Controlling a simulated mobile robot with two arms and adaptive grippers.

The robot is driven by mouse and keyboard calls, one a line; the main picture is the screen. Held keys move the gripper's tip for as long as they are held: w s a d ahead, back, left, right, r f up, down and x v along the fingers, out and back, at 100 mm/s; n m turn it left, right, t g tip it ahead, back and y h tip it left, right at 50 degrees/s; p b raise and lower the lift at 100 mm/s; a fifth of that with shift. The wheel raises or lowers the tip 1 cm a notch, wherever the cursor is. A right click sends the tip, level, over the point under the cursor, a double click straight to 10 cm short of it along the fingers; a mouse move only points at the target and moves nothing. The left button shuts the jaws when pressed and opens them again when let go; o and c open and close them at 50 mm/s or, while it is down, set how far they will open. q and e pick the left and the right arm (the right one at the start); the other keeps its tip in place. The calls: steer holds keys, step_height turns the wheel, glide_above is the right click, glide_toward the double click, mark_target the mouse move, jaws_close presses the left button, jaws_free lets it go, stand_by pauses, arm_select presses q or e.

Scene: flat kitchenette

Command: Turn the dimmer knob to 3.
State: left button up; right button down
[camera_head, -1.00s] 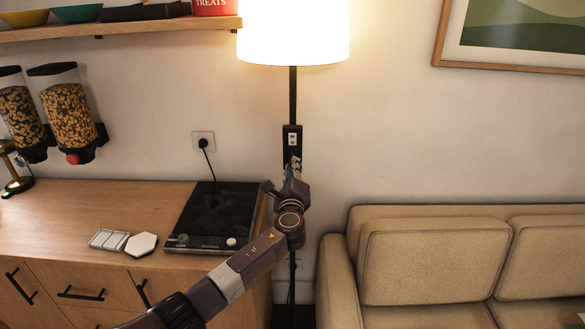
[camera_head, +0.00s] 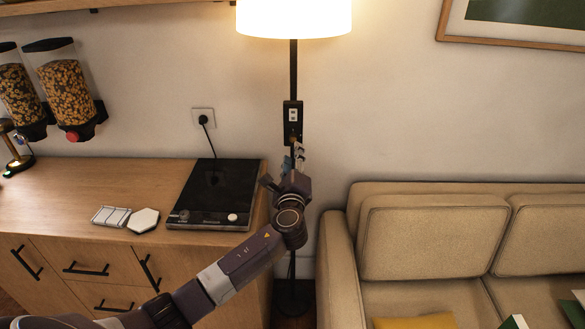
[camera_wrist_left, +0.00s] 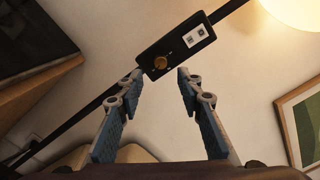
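The dimmer knob (camera_wrist_left: 160,62) is a small brass-coloured dial on a black control box (camera_wrist_left: 175,50) fixed to the floor lamp's pole. In the head view the black box (camera_head: 292,114) hangs on the pole below the lit shade; the knob is small near its lower part, and its setting is too small to read. My left gripper (camera_wrist_left: 157,75) is open and empty, its two blue-grey fingers apart and pointing at the box, with the knob between their directions. In the head view my left gripper (camera_head: 298,155) is just below the box. My right gripper is not in view.
The lit lampshade (camera_head: 293,18) is above the box. A wooden counter (camera_head: 90,180) with a black cooktop (camera_head: 213,188) stands at left. A beige sofa (camera_head: 435,240) is at right. A socket with a plug (camera_head: 203,118) is on the wall.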

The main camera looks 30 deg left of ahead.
arm_select(q)
steer(key=v, duration=0.5)
steer(key=shift+s+d, duration=0.1)
steer(key=shift+s, duration=0.1)
step_height(320, 180, down, 19)
steer(key=s+n+g+h, duration=0.2)
steer(key=s+g, duration=0.1)
steer(key=g, duration=0.1)
steer(key=s+f+n+g+h, duration=0.1)
steer(key=s+f, duration=0.3)
steer(key=f, duration=0.3)
steer(key=s+d+f+n+g+h, duration=0.15)
steer(key=s+f, duration=0.25)
steer(key=f, duration=0.4)
steer(key=s+f+n+g, duration=0.1)
steer(key=s+f+g, duration=0.1)
steer(key=s+f, duration=0.35)
steer(key=s+d+f+n+g+h, duration=0.1)
steer(key=s+d+f+n+g, duration=0.1)
steer(key=s+f, duration=0.6)
steer(key=s+d+f+n+g+h, duration=0.1)
steer(key=s+d+f+n+g, duration=0.2)
steer(key=s, duration=1.7)
steer(key=s+d+f+n+g+h, duration=0.1)
steer(key=s+f+n, duration=0.5)
steer(key=s+f, duration=0.8)
steer(key=shift+s+d+g+h, duration=0.25)
steer(key=shift+d+g+h, duration=0.1)
steer(key=shift+d+g, duration=0.4)
steer(key=shift+d, duration=0.1)
